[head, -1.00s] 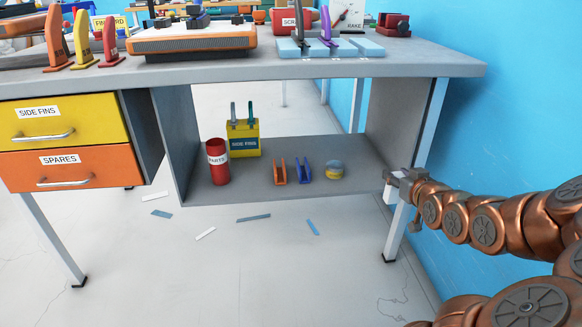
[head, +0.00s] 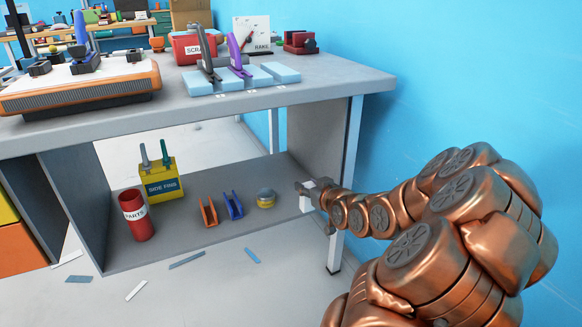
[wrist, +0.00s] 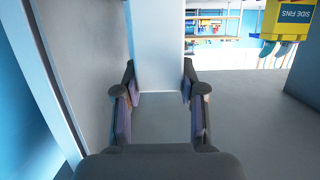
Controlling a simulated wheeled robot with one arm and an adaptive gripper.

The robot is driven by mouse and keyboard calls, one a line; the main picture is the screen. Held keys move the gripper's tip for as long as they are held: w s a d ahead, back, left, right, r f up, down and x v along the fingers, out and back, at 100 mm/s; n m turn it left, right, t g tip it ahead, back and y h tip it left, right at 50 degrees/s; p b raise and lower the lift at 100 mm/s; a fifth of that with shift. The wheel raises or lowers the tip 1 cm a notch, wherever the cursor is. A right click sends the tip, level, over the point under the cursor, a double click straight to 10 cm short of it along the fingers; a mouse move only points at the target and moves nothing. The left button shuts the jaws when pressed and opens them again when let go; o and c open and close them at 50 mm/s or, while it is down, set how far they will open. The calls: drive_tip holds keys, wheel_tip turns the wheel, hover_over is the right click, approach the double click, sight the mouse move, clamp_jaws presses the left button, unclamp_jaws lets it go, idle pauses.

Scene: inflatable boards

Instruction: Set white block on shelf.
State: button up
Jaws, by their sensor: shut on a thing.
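The white block (head: 306,203) is in my gripper (head: 306,187), its lower part showing below the fingers in the head view. In the wrist view the white block (wrist: 160,45) stands between the two fingers (wrist: 160,95), which are shut on it. The grey shelf (head: 180,235) is the lower deck under the workbench. My gripper is at the shelf's right front end, near the grey side panel (head: 312,135).
The front right leg (head: 338,240) is close to my gripper. Loose strips lie on the floor.

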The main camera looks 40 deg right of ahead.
drive_tip(key=p, duration=0.1)
drive_tip(key=w+p, duration=0.1)
drive_tip(key=p, duration=0.1)
drive_tip(key=shift+d+r, duration=0.15)
drive_tip(key=shift+d, duration=0.05)
drive_tip(key=shift+s+d+f+b+x, duration=0.2)
drive_tip(key=shift+d+b+x, duration=0.2)
drive_tip(key=shift+x, duration=1.95)
drive_tip(key=shift+s+d+f+b+x, duration=0.2)
drive_tip(key=shift+d+b+x, duration=0.2)
drive_tip(key=shift+x, duration=1.9)
drive_tip(key=shift+s+d+f+b+x, duration=0.25)
drive_tip(key=shift+b+x, duration=0.2)
drive_tip(key=shift+x, duration=1.9)
drive_tip(key=shift+w, duration=0.1)
drive_tip(key=shift+f, duration=0.1)
drive_tip(key=o, duration=1.1)
drive_tip(key=shift+o, duration=0.2)
